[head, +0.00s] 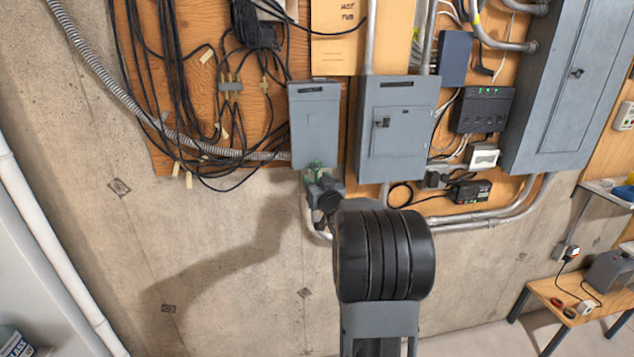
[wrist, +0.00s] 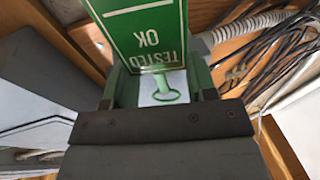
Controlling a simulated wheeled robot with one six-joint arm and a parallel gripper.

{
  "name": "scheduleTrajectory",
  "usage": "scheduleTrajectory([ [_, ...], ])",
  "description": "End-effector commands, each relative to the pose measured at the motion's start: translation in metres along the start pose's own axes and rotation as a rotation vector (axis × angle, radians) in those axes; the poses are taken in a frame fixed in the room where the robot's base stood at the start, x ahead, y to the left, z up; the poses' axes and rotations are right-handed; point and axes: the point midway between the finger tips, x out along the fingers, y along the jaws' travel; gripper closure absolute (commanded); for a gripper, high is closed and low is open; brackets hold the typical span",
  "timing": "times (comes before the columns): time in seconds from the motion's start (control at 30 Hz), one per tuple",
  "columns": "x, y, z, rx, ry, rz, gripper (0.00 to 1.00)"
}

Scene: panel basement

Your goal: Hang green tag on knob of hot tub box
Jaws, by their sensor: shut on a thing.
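The green tag (wrist: 145,30), lettered "TESTED OK" and upside down in the wrist view, extends out beyond my gripper (wrist: 160,88). A green loop with a short stem (wrist: 165,92) shows between the fingers, which are shut on the tag. In the head view my gripper (head: 318,182) is at the lower edge of a small grey box (head: 315,125), with a bit of green at its tip. "HOT TUB" is written on a tan board (head: 340,50) above this box and a larger grey box (head: 405,110). The larger box has a dark knob-like latch (head: 382,122). I see no knob on the small box; contact cannot be told.
Black cables (head: 190,90) hang on the plywood at left, and a flexible conduit (head: 100,75) crosses there. A tall grey panel (head: 565,90) and small devices (head: 482,108) are at right. A low wooden bench (head: 575,300) stands lower right. The concrete wall below is largely clear.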

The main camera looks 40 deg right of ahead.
Motion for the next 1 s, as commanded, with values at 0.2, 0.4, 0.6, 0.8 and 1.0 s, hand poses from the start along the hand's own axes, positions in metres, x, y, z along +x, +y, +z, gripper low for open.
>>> scheduleTrajectory([
  [0.2,0.011,0.002,0.005,-0.001,-0.001,0.000,0.70],
  [0.4,0.018,0.004,0.009,-0.001,0.000,0.000,0.70],
  [0.6,0.020,0.004,0.010,-0.001,0.000,0.000,0.70],
  [0.8,0.020,0.004,0.011,0.000,-0.001,-0.001,0.70],
  [1.0,0.020,0.004,0.011,0.000,-0.002,-0.001,0.70],
])
